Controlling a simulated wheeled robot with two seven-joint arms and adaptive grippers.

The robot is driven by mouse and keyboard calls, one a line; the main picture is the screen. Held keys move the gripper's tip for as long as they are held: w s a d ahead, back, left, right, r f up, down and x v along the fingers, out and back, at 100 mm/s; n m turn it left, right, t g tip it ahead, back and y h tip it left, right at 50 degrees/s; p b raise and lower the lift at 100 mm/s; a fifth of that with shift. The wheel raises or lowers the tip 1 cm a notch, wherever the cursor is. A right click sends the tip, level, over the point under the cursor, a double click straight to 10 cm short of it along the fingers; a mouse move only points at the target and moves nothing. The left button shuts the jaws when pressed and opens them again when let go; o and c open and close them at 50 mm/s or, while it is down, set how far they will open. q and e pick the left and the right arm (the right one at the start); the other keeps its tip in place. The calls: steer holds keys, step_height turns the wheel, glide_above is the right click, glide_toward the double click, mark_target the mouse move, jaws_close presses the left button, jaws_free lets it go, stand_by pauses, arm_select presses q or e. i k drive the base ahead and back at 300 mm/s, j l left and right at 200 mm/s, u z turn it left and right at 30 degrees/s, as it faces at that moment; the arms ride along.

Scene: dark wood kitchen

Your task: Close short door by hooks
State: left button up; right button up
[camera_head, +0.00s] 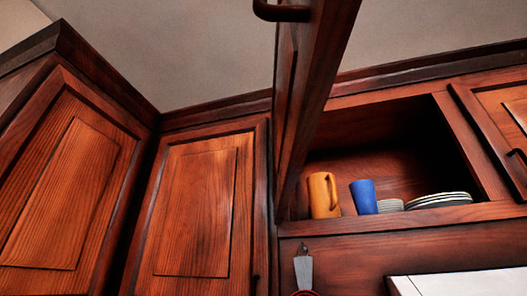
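The short door (326,72) is a dark red-brown wood cabinet door that stands open, sticking out from the wall cabinet toward me near the picture's middle. A dark curved handle (284,12) shows on it at the top edge of the view. The open cabinet compartment (408,158) lies to the right of the door and is uncovered. A hook-like hanging utensil (304,270) with a grey handle hangs below the cabinet; its lower end is cut off by the frame. Neither of my grippers is in view.
An orange mug (322,196), a blue cup (364,197) and stacked plates (440,200) stand inside the compartment. Closed cabinet doors (196,214) fill the left side. Another door with a dark handle (517,153) is at right. A white-topped surface (465,284) is at lower right.

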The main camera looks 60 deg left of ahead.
mark_target(312, 37)
steer(key=k+l+u, duration=0.15)
steer(key=u, duration=0.25)
steer(key=k+u, duration=0.35)
steer(key=k+l+u, duration=0.1)
steer(key=u, duration=0.3)
steer(key=k+u, duration=0.2)
steer(key=u, duration=0.15)
